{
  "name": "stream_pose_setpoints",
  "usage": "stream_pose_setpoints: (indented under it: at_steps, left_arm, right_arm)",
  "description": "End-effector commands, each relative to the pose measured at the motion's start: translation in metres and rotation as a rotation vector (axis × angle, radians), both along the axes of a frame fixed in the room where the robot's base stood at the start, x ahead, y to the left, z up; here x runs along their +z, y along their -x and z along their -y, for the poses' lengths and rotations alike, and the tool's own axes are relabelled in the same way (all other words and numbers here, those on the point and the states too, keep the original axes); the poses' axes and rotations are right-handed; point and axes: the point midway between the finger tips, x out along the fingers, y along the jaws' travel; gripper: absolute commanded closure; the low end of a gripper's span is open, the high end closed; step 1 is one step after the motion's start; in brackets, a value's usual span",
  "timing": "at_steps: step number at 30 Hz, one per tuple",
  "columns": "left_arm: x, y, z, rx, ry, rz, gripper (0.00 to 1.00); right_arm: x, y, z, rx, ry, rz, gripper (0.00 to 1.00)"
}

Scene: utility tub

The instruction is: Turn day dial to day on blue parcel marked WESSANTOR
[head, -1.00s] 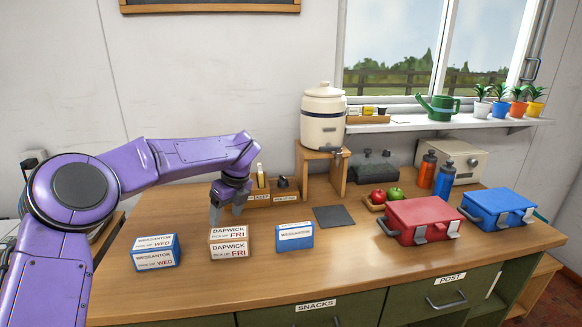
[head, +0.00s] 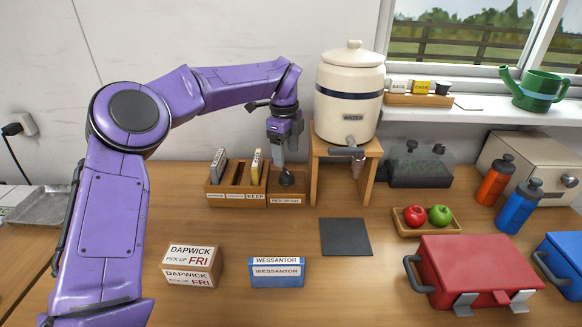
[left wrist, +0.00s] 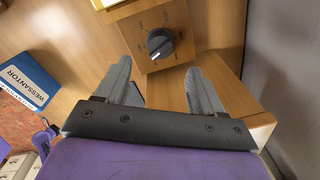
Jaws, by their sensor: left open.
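The day dial is a black knob (left wrist: 160,43) on a wooden block in the left wrist view, with small marks around it that I cannot read. Its white pointer line points to the lower left there. In the head view the dial (head: 287,179) stands beside the water crock's stand, above a small label. My left gripper (head: 282,160) is just above it, open, with its fingertips (left wrist: 160,66) apart on either side of the knob's near edge and nothing between them. A blue parcel marked WESSANTOR (head: 277,272) lies on the counter; no day shows on its visible labels.
A DAPWICK box (head: 192,265) reading FRI stands left of the blue parcel. A wooden holder (head: 236,188) adjoins the dial on the left, and the crock's stand (head: 345,152) is close on the right. A dark mat (head: 345,237) and red case (head: 475,268) lie rightward.

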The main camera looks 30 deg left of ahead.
Motion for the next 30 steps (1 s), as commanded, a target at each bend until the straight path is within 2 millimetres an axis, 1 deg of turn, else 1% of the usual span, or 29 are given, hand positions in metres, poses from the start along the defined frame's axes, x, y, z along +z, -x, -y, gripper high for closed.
stream_pose_setpoints:
  at_steps: [1,3,6,9,13,20,21,23,24,25,30]
  left_arm:
    - [-0.011,0.0,0.0,-0.002,-0.001,-0.005,0.32]
    - [-0.027,-0.001,0.0,0.0,0.0,-0.006,0.32]
    - [-0.047,-0.002,0.001,-0.001,0.0,-0.004,0.32]
    - [-0.062,-0.003,0.001,-0.001,0.0,-0.003,0.32]
    - [-0.07,-0.004,0.001,-0.001,-0.001,-0.001,0.32]
    - [-0.072,-0.004,0.0,-0.002,-0.001,0.0,0.32]
    - [-0.072,-0.004,0.0,-0.002,-0.001,0.0,0.45]
    - [-0.072,-0.004,0.0,-0.002,-0.001,0.0,0.64]
    - [-0.072,-0.004,0.0,-0.002,-0.001,0.0,0.77]
    - [-0.072,-0.004,0.0,-0.002,-0.001,0.0,0.87]
    - [-0.072,-0.004,0.001,-0.032,0.0,0.0,0.88]
  right_arm:
    - [0.004,0.0,0.0,0.0,0.0,0.0,0.57]
    - [0.007,0.0,0.0,0.0,0.0,0.0,0.57]
    - [0.011,0.0,0.0,0.0,0.0,0.0,0.57]
    - [0.013,0.0,0.0,0.0,0.001,0.001,0.57]
    - [0.014,0.0,0.0,0.0,0.0,0.001,0.57]
    - [0.013,0.0,0.0,0.0,0.0,0.001,0.57]
    - [0.013,0.0,0.0,0.0,0.0,0.001,0.57]
    - [0.013,-0.001,0.0,0.0,0.0,0.001,0.57]
    - [0.013,-0.001,0.0,0.0,0.0,0.001,0.57]
    - [0.013,-0.001,0.0,0.0,0.0,0.001,0.57]
    - [0.013,-0.001,0.0,0.0,0.0,0.001,0.57]
